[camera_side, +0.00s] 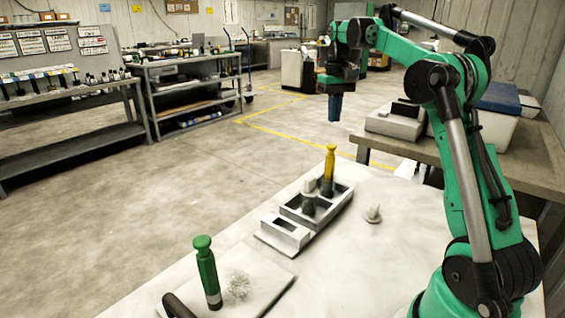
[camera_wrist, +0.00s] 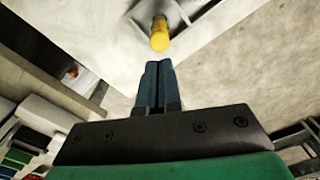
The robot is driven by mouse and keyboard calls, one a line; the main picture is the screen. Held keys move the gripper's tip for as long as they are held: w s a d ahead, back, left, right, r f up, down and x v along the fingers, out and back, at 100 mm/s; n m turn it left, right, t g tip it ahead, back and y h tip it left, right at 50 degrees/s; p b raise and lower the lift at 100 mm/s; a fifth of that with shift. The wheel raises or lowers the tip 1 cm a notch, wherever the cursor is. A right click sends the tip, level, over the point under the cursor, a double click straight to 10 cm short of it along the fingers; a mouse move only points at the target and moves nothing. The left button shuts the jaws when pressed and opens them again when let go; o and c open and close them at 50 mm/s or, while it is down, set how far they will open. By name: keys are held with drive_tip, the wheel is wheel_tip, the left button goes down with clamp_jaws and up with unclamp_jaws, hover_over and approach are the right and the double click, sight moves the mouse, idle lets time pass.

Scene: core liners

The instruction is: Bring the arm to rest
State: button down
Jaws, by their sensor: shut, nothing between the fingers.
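My gripper (camera_side: 335,106) is raised above and beyond the far edge of the white table (camera_side: 400,238), clear of everything on it. Its two blue fingers are closed together with nothing between them, as the wrist view (camera_wrist: 157,85) also shows. A yellow liner (camera_side: 329,165) stands upright in the far part of a grey rack (camera_side: 325,213); its yellow end shows in the wrist view (camera_wrist: 160,36). A green liner (camera_side: 207,275) stands upright near the front of the table, on a pale sheet (camera_side: 262,290).
Dark pieces with pale tops (camera_side: 308,198) stand in the rack. A small white box (camera_side: 285,233) adjoins it. A grey bench (camera_side: 480,150) with equipment is behind my arm. The air around my gripper looks free.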

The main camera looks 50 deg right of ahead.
drive_tip(key=shift+a, duration=0.1)
drive_tip(key=s+a+f+n+t+h, duration=0.15)
drive_tip(key=a+n+t, duration=0.25)
drive_tip(key=a, duration=1.5)
drive_tip(key=s+a+f+n+t+y, duration=0.1)
drive_tip(key=s+a+f+n+t, duration=0.1)
drive_tip(key=s+a+f, duration=0.3)
drive_tip(key=shift+s+a+f+t, duration=0.35)
drive_tip(key=shift+a+f+t, duration=0.2)
drive_tip(key=shift+a, duration=0.25)
drive_tip(key=shift+y, duration=0.25)
